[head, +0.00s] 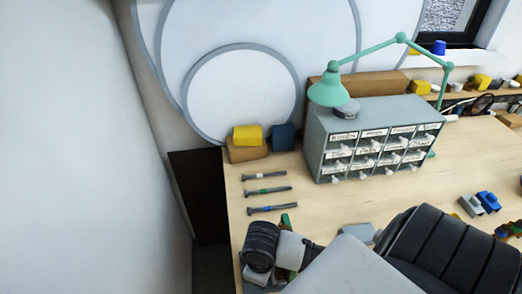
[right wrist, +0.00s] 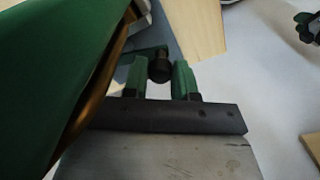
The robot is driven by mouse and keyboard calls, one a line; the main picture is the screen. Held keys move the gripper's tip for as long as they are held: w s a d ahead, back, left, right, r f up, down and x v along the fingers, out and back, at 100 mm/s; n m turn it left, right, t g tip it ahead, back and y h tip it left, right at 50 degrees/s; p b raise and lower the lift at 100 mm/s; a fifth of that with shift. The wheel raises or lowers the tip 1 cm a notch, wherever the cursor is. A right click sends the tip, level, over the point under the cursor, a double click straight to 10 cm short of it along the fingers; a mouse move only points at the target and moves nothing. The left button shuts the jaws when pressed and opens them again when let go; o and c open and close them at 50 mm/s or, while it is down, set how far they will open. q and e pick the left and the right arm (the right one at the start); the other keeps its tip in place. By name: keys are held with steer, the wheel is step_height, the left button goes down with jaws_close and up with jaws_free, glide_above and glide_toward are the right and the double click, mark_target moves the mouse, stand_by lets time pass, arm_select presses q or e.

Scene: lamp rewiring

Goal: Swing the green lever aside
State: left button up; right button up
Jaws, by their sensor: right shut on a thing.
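In the right wrist view, my right gripper (right wrist: 159,80) shows two green fingers on a dark bar. The fingers stand on either side of a dark round knob (right wrist: 160,69), and the gripper is shut on it. In the head view, a small green part (head: 286,219) shows at the desk's left front, just above my right arm's end. My right arm hides most of what is around it. My left gripper is not in view.
A grey drawer cabinet (head: 318,141) and a green lamp (head: 329,89) stand at the back of the desk (head: 375,205). Several bolts (head: 268,191) lie at the left. Yellow and blue blocks sit behind them. A large green surface (right wrist: 50,60) fills the wrist view's left.

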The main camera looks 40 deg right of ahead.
steer(key=shift+w, duration=0.1)
steer(key=o, duration=0.9)
step_height(320, 180, up, 11)
steer(key=shift+f, duration=0.1)
